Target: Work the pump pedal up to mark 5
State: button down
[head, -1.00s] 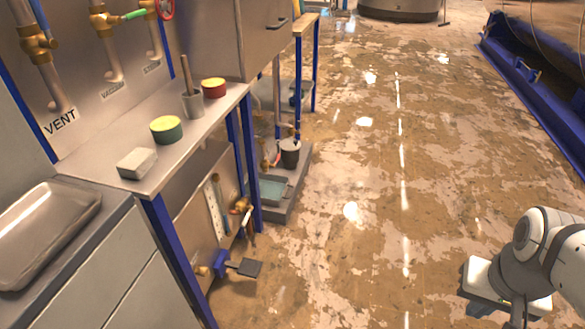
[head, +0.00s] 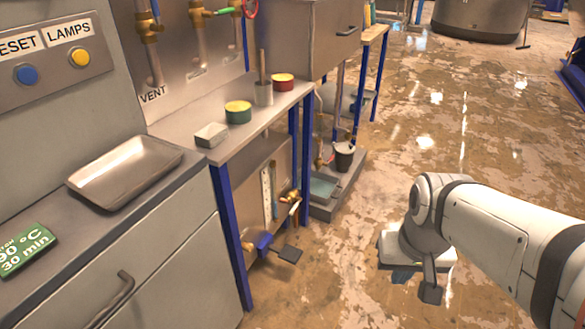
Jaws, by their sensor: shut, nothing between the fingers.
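The pump pedal (head: 288,254) is a dark flat plate on a blue mount, low at the front of the bench's lower panel, left of centre in the head view. A pale upright scale strip (head: 267,195) with a bluish tube beside it is on the panel above. Its marks and level are too small to read. My gripper (head: 430,291) is shut and empty, pointing down over the floor to the right of the pedal and apart from it.
The bench has blue legs (head: 232,240). Its top (head: 180,128) holds tins and a small block. A grey tray (head: 125,172) lies on the left cabinet. A low platform (head: 335,200) with a dark bucket (head: 344,157) stands beyond the pedal. Floor right of the pedal is clear.

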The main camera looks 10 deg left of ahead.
aim_at(291, 254)
jog(key=z, duration=0.05)
jog(key=i, duration=1)
jog(key=u, duration=0.05)
